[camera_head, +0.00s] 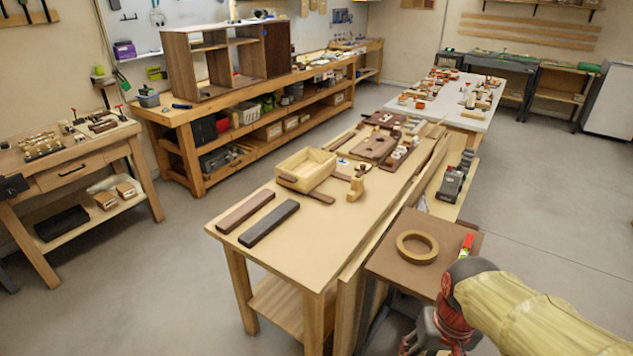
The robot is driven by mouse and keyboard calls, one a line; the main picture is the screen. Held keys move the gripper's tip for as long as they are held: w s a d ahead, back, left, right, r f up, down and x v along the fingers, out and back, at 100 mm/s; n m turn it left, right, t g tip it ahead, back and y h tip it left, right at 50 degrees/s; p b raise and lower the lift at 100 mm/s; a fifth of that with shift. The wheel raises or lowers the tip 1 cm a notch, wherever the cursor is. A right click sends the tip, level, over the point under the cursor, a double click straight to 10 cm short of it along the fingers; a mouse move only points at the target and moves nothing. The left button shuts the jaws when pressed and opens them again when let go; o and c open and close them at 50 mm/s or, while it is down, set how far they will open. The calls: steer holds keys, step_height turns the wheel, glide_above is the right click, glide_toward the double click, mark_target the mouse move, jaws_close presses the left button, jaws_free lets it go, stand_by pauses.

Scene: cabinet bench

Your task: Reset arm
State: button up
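My arm (525,312) comes in from the lower right corner in a yellowish cover. Its dark and red wrist hangs over the near right side, in front of a small brown-topped stand. My gripper (412,345) is only partly in view at the bottom edge, low beside the stand. I cannot tell whether its fingers are open or shut, and I see nothing in it.
The small stand (393,262) bears a wooden ring (417,247). The long workbench (300,253) holds an open wooden box (306,169), two dark strips and several wooden parts. A cabinet (203,65) stands on the back bench. Grey floor (555,230) is clear at right.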

steer(key=s+a+r+t+p, duration=0.1)
steer(key=s+r+t, duration=0.1)
steer(key=r, duration=0.4)
steer(key=s+a+r+n+t+p, duration=0.1)
steer(key=s+r+t, duration=0.1)
steer(key=r, duration=0.4)
steer(key=shift+a+r+t, duration=0.3)
steer(key=shift+a+r, duration=0.05)
